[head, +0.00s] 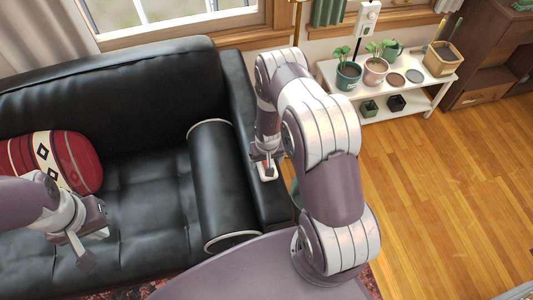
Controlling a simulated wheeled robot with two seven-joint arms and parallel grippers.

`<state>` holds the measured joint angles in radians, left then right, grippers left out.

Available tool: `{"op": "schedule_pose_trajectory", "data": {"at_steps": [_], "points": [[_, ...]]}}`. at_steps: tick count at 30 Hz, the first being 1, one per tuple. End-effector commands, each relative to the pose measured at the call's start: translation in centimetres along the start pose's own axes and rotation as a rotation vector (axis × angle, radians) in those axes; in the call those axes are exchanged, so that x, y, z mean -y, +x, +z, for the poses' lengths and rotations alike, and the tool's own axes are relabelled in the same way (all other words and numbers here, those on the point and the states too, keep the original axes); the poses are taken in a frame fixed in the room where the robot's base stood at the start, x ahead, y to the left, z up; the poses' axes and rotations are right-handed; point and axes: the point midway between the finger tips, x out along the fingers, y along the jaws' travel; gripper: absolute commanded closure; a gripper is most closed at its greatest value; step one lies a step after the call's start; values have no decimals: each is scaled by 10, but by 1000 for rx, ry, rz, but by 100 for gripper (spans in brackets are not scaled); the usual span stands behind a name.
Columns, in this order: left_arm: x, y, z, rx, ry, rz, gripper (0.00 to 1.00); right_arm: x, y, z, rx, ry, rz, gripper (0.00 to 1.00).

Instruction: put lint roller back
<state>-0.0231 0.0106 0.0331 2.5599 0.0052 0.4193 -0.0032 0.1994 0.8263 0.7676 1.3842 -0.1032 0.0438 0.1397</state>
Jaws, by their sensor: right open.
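I cannot make out a lint roller for certain. A small white piece (268,174) shows at the tip of my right gripper (265,165), by the black sofa's right armrest (243,110). I cannot tell whether it is a separate thing or part of the gripper. My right gripper is open, small in view and partly hidden by its own arm. My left gripper (92,247) is over the sofa seat, its two fingers apart with nothing seen between them.
A red patterned cushion (75,160) and a black bolster (222,180) lie on the sofa. A white shelf (425,88) with potted plants stands at the back right beside a brown wooden cabinet (490,60). The wooden floor (450,190) at right is clear.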

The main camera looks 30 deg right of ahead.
Motion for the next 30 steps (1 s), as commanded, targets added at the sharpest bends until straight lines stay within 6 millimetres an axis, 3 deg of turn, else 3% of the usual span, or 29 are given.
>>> {"op": "schedule_pose_trajectory", "data": {"at_steps": [9,17,20,23,25,27,30], "points": [[0,-1,0,1,0,0,100,0,-75,-1,-5,0,0,13],[0,-1,0,1,0,0,100,1,-113,0,-3,-3,0,13],[0,-1,0,1,0,0,100,12,-152,1,-8,-40,-5,13],[0,-1,0,1,0,0,100,31,-216,22,-12,-110,-14,13],[0,-1,0,1,0,0,100,41,-255,46,-12,-162,-20,13],[0,-1,0,1,0,0,100,46,-283,73,-8,-204,-26,13],[0,-1,0,1,0,0,100,48,-304,102,-5,-244,-32,13]]}}
